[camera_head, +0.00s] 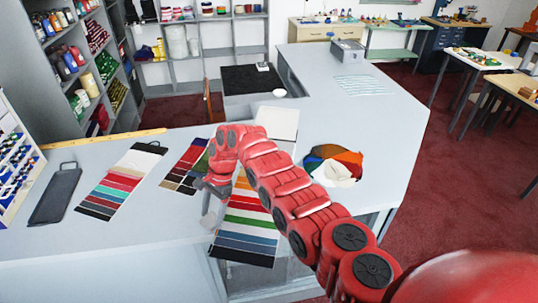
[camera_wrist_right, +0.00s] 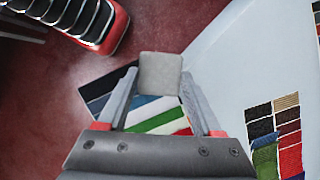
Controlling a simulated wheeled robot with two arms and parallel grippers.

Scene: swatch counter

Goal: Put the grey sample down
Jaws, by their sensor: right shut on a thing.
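The grey sample (camera_wrist_right: 160,73) is a small light grey square with rounded corners. My right gripper (camera_wrist_right: 160,88) is shut on it, one finger at each side. In the head view my right gripper (camera_head: 210,200) reaches over the front of the counter, and the sample (camera_head: 208,221) shows small below it. In the wrist view a striped colour card (camera_wrist_right: 150,112) lies beyond the sample and is partly hidden by it and the fingers. The sample looks held above the surface, but its height is hard to tell. My left gripper is not in view.
The striped card (camera_head: 247,226) lies near the counter's (camera_head: 150,240) front edge. Left of it are a fabric swatch card (camera_head: 183,168), another colour card (camera_head: 118,186) and a dark clipboard-like board (camera_head: 55,195). Bare counter shows at front left.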

